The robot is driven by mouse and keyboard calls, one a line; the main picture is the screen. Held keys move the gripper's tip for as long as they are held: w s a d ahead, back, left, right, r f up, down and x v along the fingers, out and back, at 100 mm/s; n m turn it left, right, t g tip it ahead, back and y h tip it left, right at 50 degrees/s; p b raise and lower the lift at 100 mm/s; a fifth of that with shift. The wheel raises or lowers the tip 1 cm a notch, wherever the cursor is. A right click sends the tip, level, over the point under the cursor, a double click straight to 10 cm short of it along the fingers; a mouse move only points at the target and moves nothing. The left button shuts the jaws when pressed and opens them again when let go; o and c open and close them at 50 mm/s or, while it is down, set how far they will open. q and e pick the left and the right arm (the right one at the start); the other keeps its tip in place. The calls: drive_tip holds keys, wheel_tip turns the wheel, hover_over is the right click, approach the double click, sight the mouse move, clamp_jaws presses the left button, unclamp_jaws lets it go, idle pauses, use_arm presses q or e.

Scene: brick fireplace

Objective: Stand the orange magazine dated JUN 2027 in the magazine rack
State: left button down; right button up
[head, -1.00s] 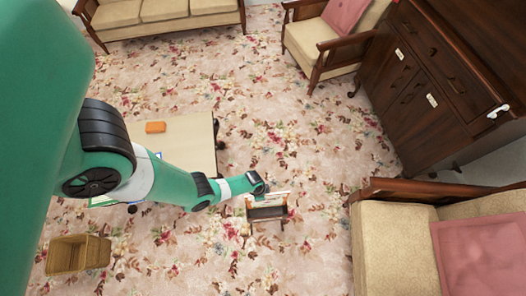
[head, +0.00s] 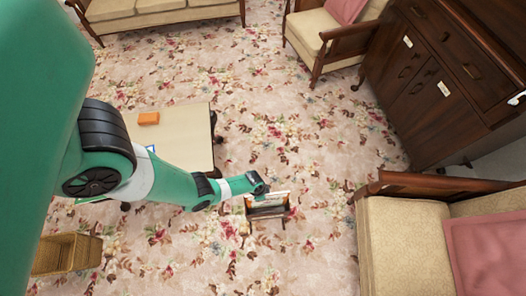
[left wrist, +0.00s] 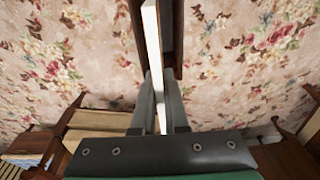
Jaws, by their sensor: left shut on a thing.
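The magazine rack (head: 268,214) is a small dark wooden stand on the carpet, right of the table. My left gripper (head: 262,190) is above it and shut on a thin magazine (head: 273,199). In the left wrist view, the gripper (left wrist: 159,108) pinches the magazine (left wrist: 153,45), which shows edge-on as a pale strip. Dark wooden rack parts (left wrist: 173,35) lie on both sides of that strip. The magazine looks upright, its lower part at or in the rack. Its date cannot be read, and how deep it sits is hidden. My right gripper is out of view.
A pale table (head: 178,135) with an orange block-like item (head: 148,118) stands left of the rack. A wicker basket (head: 68,254) is at lower left. An armchair or sofa (head: 400,235) stands to the right. Patterned carpet (head: 300,150) around the rack is clear.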

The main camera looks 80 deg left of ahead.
use_arm(q)
wheel_tip(320, 180, down, 8)
drive_tip(key=b, duration=0.7)
drive_tip(key=shift+f+b, duration=0.25)
drive_tip(key=shift+b, duration=0.15)
drive_tip(key=c, duration=0.9)
unclamp_jaws()
drive_tip(key=shift+o, duration=0.2)
drive_tip(key=shift+r, duration=0.15)
drive_tip(key=r+p, duration=0.3)
drive_tip(key=s+r+p, duration=0.1)
drive_tip(key=r+p, duration=0.2)
drive_tip(key=r, duration=0.1)
drive_tip(key=r+p, duration=0.3)
drive_tip(key=r, duration=0.1)
drive_tip(key=shift+s+r, duration=0.1)
drive_tip(key=shift+s, duration=0.3)
